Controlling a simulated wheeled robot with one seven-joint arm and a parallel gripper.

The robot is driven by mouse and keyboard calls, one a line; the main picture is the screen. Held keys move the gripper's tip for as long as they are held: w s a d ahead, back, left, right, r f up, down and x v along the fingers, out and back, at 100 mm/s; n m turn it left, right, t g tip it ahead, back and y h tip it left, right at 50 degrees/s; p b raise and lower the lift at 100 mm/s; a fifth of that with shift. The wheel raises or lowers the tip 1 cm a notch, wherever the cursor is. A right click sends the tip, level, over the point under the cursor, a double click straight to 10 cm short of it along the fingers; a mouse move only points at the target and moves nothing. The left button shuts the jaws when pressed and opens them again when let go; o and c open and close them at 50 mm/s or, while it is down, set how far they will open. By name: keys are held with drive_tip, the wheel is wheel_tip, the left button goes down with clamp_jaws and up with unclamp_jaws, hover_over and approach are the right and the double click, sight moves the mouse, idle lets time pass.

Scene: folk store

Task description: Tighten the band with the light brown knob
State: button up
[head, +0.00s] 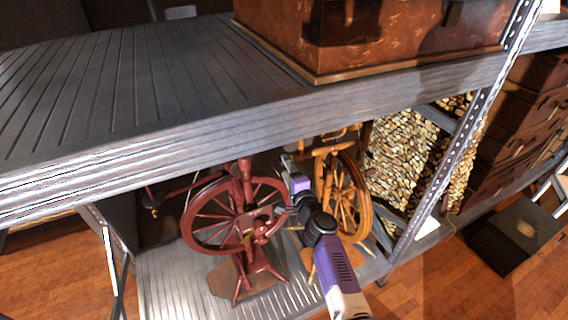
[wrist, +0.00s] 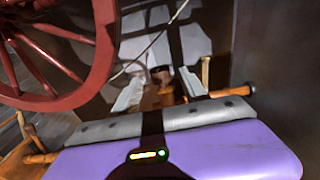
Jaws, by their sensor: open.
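A light brown spinning wheel (head: 345,205) stands on the lower shelf, right of a dark red spinning wheel (head: 236,215). My gripper (head: 289,165) is between the two wheels, and its tip is small in the head view. In the wrist view my gripper (wrist: 160,88) is open, with its pale fingers apart. A small brown part (wrist: 160,75) shows between and beyond the fingertips; I cannot tell whether it is the knob. A light brown rounded wooden end (wrist: 246,89) sticks out right of the gripper. My gripper body hides what lies below.
The upper metal shelf (head: 120,80) overhangs the wheels and carries a brown chest (head: 360,40). The red wheel's rim (wrist: 100,60) is close on the left in the wrist view. Stacked firewood (head: 400,155) and a perforated post (head: 475,120) stand to the right.

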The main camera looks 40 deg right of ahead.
drive_tip(key=shift+x, duration=1.5)
clamp_jaws()
drive_tip(key=f+b, duration=0.1)
drive_tip(key=b, duration=0.2)
drive_tip(key=shift+d+r+b, duration=0.1)
drive_tip(key=shift+b, duration=0.7)
drive_tip(key=t+h+b, duration=0.1)
drive_tip(key=t+b, duration=0.2)
drive_tip(key=b, duration=1.7)
drive_tip(key=shift+t+h, duration=0.3)
drive_tip(key=shift+t, duration=0.1)
drive_tip(key=shift+b, duration=0.95)
unclamp_jaws()
drive_tip(key=shift+r, duration=0.1)
